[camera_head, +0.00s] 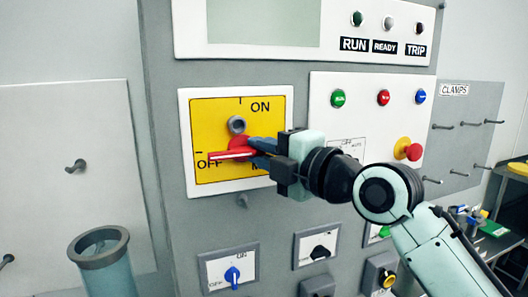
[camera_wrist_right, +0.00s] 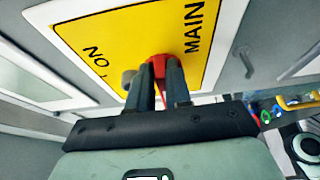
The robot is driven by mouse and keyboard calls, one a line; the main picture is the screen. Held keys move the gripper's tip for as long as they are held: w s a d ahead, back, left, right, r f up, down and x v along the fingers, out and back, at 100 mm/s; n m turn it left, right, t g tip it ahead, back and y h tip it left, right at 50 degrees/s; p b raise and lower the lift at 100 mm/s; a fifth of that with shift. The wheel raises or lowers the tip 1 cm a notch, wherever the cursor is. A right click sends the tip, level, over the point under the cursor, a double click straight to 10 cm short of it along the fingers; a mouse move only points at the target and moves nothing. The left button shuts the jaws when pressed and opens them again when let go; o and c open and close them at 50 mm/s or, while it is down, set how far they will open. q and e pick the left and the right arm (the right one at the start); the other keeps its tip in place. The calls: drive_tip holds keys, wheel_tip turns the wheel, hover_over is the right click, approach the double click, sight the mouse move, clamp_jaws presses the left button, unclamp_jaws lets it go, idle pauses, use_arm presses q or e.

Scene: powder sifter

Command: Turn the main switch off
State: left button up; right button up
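The main switch is a red handle (camera_head: 232,154) on a yellow plate (camera_head: 212,120) marked ON at the top and OFF at the left. The handle lies about level, its free end toward the OFF mark. A grey round knob (camera_head: 237,124) sits just above it. My right gripper (camera_head: 258,146) comes in from the right at the handle's right part. In the right wrist view the two fingers (camera_wrist_right: 160,82) are close together, with the red handle (camera_wrist_right: 158,66) between their tips. They hide part of the handle and of the MAIN lettering. My left gripper is not in view.
Green, red and blue buttons (camera_head: 383,97) and a red emergency stop (camera_head: 413,152) on yellow are right of the switch. A small blue switch (camera_head: 232,275) and a black switch (camera_head: 320,252) sit below. A clear cylinder (camera_head: 107,274) with a grey rim stands lower left.

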drive_tip(key=shift+o, duration=1.3)
drive_tip(key=shift+s+a, duration=0.1)
drive_tip(key=shift+a, duration=0.05)
drive_tip(key=shift+d, duration=0.2)
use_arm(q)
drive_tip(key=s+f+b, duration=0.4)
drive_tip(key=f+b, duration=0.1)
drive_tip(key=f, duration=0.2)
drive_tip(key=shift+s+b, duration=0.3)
use_arm(e)
drive_tip(key=v, duration=1.3)
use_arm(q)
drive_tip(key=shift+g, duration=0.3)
